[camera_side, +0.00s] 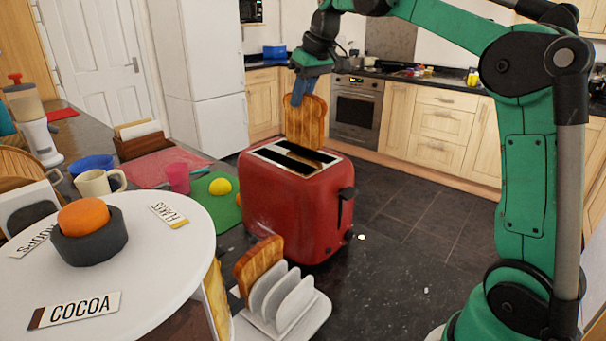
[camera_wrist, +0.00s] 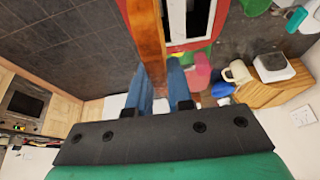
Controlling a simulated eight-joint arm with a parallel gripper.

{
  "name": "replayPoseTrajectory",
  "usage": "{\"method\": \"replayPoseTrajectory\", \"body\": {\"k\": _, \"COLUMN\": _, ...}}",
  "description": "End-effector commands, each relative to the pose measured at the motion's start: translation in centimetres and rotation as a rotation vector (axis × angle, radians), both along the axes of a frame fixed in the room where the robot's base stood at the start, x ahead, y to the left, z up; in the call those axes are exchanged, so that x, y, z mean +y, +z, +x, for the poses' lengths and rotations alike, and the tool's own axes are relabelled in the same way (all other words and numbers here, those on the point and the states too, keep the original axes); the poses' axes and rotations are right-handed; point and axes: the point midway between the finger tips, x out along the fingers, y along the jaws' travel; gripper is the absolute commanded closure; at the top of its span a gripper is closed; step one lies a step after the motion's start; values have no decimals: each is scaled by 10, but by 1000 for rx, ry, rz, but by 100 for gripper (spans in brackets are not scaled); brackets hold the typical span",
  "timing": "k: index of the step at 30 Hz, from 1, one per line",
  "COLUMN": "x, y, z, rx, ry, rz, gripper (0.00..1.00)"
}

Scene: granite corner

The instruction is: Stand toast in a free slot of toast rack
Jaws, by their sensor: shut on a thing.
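A browned slice of toast (camera_side: 304,122) hangs upright over the red toaster (camera_side: 290,205). My gripper (camera_side: 300,92) is shut on its top edge with blue fingers. The toast's lower edge is at the toaster's slots; I cannot tell whether it is clear of them. In the wrist view the toast (camera_wrist: 147,35) shows edge-on at my gripper's fingers (camera_wrist: 160,80), beside the toaster (camera_wrist: 177,25). The white toast rack (camera_side: 312,318) stands in front of the toaster. Another toast slice (camera_side: 258,262) stands at its left end; the slots between the dividers to the right look empty.
A mug (camera_side: 95,184), a pink cup (camera_side: 178,178) and a lemon (camera_side: 220,186) lie left of the toaster.

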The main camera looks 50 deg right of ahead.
Motion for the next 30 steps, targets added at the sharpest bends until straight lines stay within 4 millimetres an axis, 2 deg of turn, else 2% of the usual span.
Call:
{"method": "replayPoseTrajectory", "body": {"k": 5, "x": 0, "y": 15, "z": 1, "rx": 0, "ry": 0, "rz": 0, "gripper": 100}}
{"method": "replayPoseTrajectory", "body": {"k": 8, "x": 9, "y": 19, "z": 1, "rx": 4, "ry": -8, "rz": 1, "gripper": 100}}
{"method": "replayPoseTrajectory", "body": {"k": 11, "x": 31, "y": 18, "z": 0, "rx": 14, "ry": -38, "rz": 2, "gripper": 100}}
{"method": "replayPoseTrajectory", "body": {"k": 18, "x": 96, "y": 9, "z": -9, "rx": 21, "ry": -155, "rz": -1, "gripper": 100}}
{"method": "replayPoseTrajectory", "body": {"k": 24, "x": 134, "y": 2, "z": -21, "rx": 2, "ry": -237, "rz": -1, "gripper": 100}}
{"method": "replayPoseTrajectory", "body": {"k": 25, "x": 139, "y": 1, "z": -23, "rx": -2, "ry": -245, "rz": -1, "gripper": 100}}
{"method": "replayPoseTrajectory", "body": {"k": 30, "x": 140, "y": -9, "z": -32, "rx": 0, "ry": -69, "rz": -1, "gripper": 100}}
